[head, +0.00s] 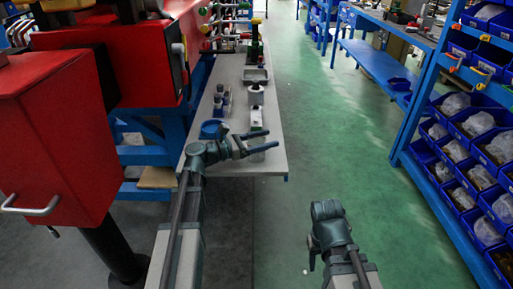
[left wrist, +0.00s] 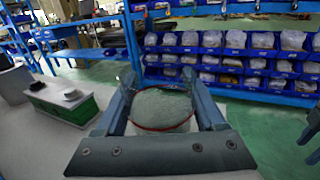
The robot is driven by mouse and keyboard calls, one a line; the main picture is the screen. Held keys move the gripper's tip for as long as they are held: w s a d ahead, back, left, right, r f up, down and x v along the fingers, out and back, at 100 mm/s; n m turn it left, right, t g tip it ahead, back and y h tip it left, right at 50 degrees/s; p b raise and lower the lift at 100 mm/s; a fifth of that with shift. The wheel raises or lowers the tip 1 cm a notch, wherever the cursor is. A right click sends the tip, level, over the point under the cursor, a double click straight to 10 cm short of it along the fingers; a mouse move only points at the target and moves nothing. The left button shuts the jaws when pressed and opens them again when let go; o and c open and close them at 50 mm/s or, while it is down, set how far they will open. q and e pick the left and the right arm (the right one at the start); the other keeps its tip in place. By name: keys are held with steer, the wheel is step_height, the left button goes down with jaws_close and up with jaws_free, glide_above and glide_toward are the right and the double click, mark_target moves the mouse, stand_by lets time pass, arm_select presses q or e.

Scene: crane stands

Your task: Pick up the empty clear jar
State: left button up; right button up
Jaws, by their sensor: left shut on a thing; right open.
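The clear jar (head: 257,156) is near the front right corner of the grey bench top, at my left gripper (head: 270,141). In the left wrist view, the jar (left wrist: 162,108) shows as a round, see-through shape with a thin red rim. My left gripper (left wrist: 168,95) is shut on it, one finger on each side. The fingers hide part of the jar in the head view, and I cannot tell whether its base touches the bench. My right gripper (head: 313,262) is open and empty, low over the floor, right of the bench.
A red cabinet (head: 55,140) stands left. Shelves of blue bins (head: 470,130) stand right. The green aisle between is clear.

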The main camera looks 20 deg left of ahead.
arm_select(q)
steer(key=shift+r+p, duration=0.5)
step_height(320, 180, up, 3)
steer(key=p, duration=0.2)
steer(key=shift+f+p, duration=0.15)
steer(key=shift+p, duration=0.2)
steer(key=s+a, duration=0.4)
steer(key=s, duration=0.3)
steer(key=s+a+r+p, duration=0.1)
steer(key=s+a, duration=0.2)
steer(key=s, duration=0.4)
steer(key=shift+a+r, duration=0.15)
steer(key=shift+a, duration=0.25)
